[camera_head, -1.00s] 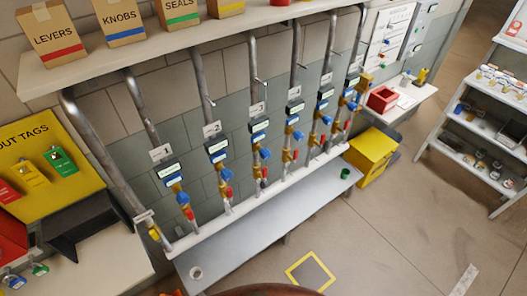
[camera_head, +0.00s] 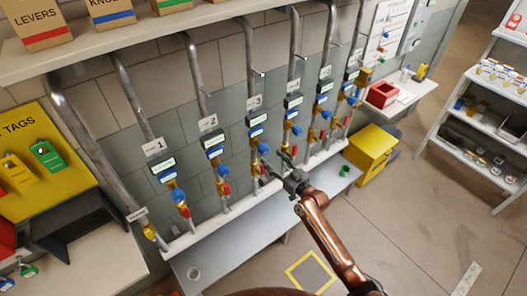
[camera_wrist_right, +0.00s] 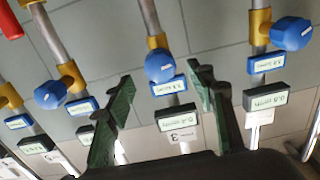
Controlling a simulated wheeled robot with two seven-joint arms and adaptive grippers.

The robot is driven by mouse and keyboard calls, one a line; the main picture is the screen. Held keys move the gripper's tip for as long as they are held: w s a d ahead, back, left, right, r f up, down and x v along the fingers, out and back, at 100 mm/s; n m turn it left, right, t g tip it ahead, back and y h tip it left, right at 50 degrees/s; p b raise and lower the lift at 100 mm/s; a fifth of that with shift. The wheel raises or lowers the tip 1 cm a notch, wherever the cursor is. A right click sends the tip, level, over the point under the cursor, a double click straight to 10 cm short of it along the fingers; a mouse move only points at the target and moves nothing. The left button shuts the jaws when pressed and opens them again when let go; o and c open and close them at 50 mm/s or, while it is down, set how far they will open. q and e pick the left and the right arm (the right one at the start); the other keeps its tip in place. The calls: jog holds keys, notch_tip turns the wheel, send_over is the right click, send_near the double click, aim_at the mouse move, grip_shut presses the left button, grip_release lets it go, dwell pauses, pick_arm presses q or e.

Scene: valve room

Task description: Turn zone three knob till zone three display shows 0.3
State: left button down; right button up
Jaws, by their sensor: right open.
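The blue knob (camera_wrist_right: 160,66) appears between the two green fingers of my right gripper (camera_wrist_right: 163,74), with no clear contact. In the head view my open right gripper (camera_head: 278,162) is just right of and below that knob. My left gripper is not in view.
Similar pipes with displays, blue knobs and red handles stand close on both sides, including zone two's knob (camera_head: 219,171). A grey bench (camera_head: 235,247) runs below. A yellow box (camera_head: 373,152) stands to the right. The floor in front is mostly clear.

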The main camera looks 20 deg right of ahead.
aim_at(266, 153)
jog(key=x, duration=0.5)
jog(key=shift+w+a, duration=0.1)
jog(key=shift+w, duration=0.1)
jog(key=shift+w+a, duration=0.2)
jog(key=shift+w, duration=0.4)
jog(key=shift+w+f, duration=0.1)
jog(key=shift+w, duration=0.05)
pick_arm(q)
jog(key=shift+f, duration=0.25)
